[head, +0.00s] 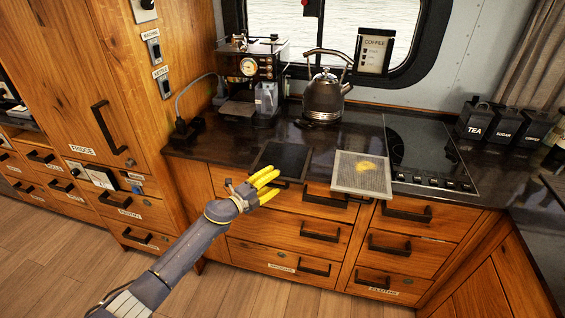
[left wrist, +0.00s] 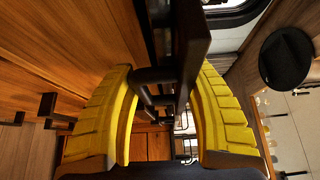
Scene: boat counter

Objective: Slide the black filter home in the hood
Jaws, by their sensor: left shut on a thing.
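The black filter (head: 283,156) is a flat dark square at the front of the counter in the head view. My left gripper (head: 276,181) is at its front edge, its yellow fingers shut on it. In the left wrist view the filter shows as a dark slab (left wrist: 193,45) seen nearly edge-on, with a dark handle between the two yellow fingers. I cannot tell whether the filter touches the counter. The hood is not seen in the head view, and I cannot make it out in the left wrist view. My right gripper is not in view.
A pale mesh filter with a yellow stain (head: 350,181) lies at the counter's front edge to the right. Behind are a coffee machine (head: 247,66), a kettle (head: 323,98) and a black hob (head: 428,150). Drawers with black handles are below.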

